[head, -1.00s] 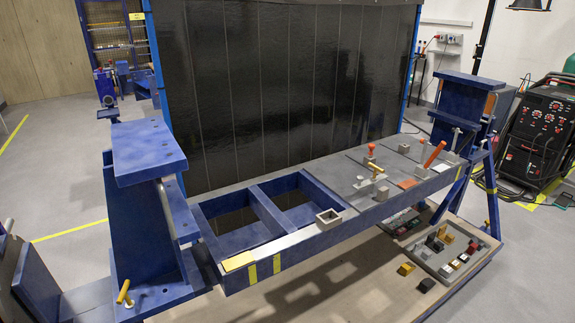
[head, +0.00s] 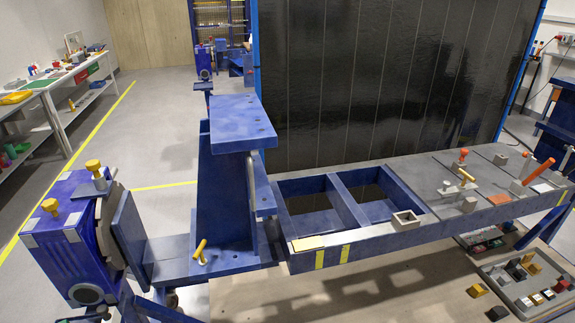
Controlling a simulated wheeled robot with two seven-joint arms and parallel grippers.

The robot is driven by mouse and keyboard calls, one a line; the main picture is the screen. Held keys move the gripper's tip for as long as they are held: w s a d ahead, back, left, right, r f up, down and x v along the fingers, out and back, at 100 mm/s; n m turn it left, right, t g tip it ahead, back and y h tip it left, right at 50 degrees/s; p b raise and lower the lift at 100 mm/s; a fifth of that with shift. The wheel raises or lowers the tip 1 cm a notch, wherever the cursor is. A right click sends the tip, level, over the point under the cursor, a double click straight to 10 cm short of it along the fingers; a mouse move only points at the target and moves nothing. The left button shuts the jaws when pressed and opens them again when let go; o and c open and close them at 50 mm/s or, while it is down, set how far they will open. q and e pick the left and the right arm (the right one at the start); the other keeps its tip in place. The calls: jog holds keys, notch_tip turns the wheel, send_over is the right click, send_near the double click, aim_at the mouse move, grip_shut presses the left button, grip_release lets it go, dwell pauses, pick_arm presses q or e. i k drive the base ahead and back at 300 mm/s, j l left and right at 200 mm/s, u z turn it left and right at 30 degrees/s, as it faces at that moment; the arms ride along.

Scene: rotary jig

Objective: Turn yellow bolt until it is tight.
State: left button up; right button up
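A yellow knob-headed bolt (head: 94,168) stands upright on top of the blue headstock housing (head: 75,238) at the left. A second, more orange knob (head: 50,207) sits on the housing's near left corner. A yellow pin-like handle (head: 201,251) sticks up, slightly tilted, from the blue bracket at the foot of the upright (head: 232,185). I cannot tell from this view how tight any of them is. Neither of my grippers is in view.
The blue jig frame (head: 365,234) with two openings extends right, carrying clamps and an orange-handled lever (head: 538,172). A tray (head: 515,290) of small blocks lies below at right. A workbench (head: 60,80) stands at back left. Floor between bench and jig is clear.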

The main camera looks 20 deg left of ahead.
aim_at(203, 262)
jog(key=u, duration=1.15)
